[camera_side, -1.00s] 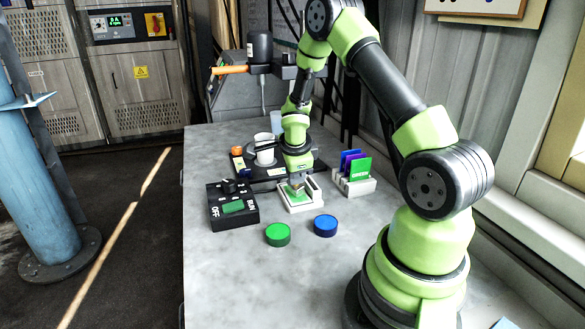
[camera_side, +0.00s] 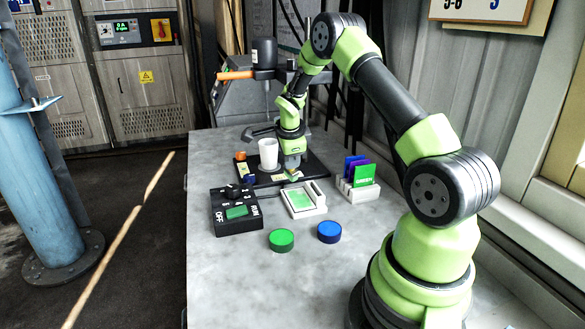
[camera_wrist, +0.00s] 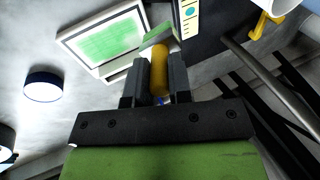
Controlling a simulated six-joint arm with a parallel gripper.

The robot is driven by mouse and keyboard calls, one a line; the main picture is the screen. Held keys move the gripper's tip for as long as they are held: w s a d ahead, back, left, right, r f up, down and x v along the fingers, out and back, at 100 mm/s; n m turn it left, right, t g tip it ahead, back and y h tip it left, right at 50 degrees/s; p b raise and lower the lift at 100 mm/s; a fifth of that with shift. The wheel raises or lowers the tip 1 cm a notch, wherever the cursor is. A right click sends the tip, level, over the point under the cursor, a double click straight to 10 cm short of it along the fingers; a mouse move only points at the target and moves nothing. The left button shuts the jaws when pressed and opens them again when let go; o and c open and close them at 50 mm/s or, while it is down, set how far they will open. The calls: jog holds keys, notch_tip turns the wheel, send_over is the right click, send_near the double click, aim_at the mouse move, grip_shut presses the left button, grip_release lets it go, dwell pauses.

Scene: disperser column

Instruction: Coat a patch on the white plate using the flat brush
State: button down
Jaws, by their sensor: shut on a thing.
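The white plate (camera_side: 312,210) lies in front of the black base and carries a large green patch (camera_side: 299,199). In the wrist view the white plate (camera_wrist: 70,41) and its green patch (camera_wrist: 108,40) show at the upper left. My gripper (camera_side: 292,167) is shut on the flat brush, just behind the plate in the side view. In the wrist view the fingers of my gripper (camera_wrist: 160,80) grip the yellow handle of the flat brush (camera_wrist: 160,68). Its head shows some green. The brush is apart from the green patch; its height is hard to tell.
A white cup (camera_side: 268,153) stands on the black base (camera_side: 315,171), below the disperser (camera_side: 264,53). A control box (camera_side: 235,213) is left of the plate. A rack of colored cards (camera_side: 357,192) is right. Green (camera_side: 281,240) and blue (camera_side: 329,231) round pieces lie in front.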

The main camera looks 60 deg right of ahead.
jog(key=shift+r, duration=2.9)
jog(key=shift+s+f, duration=0.1)
jog(key=shift+s+d+f+t+y, duration=0.1)
jog(key=shift+s+f+t+y, duration=0.15)
jog(key=shift+s, duration=0.35)
jog(key=shift+s+d+f+t+y, duration=0.1)
jog(key=shift+s+f+t+y, duration=0.1)
jog(key=shift+s, duration=0.35)
jog(key=shift+n, duration=0.3)
